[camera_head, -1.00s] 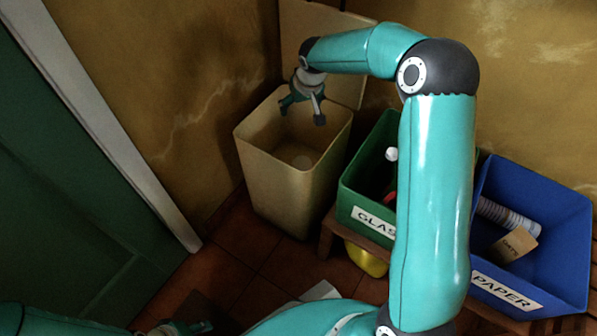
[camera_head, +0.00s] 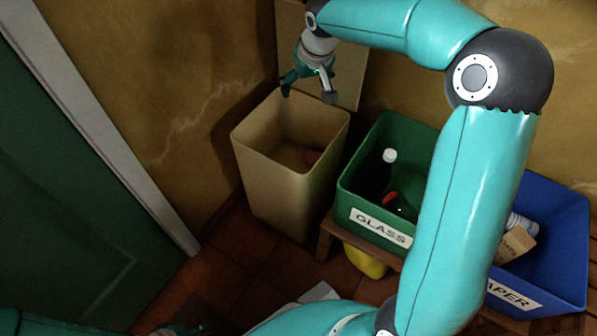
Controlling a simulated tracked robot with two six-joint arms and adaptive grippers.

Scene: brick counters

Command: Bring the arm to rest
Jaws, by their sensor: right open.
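My right gripper (camera_head: 308,93) hangs open and empty above the rim of the tall beige bin (camera_head: 270,185), its fingers pointing down. My right arm arches from the bottom of the view up to the right and over to the bin.
A green GLASS crate (camera_head: 352,200) holds a dark bottle (camera_head: 383,170) with a white cap. A blue PAPER crate (camera_head: 565,235) holds a brown box (camera_head: 516,243). A yellow thing (camera_head: 365,262) lies below. A green door (camera_head: 60,200) stands left.

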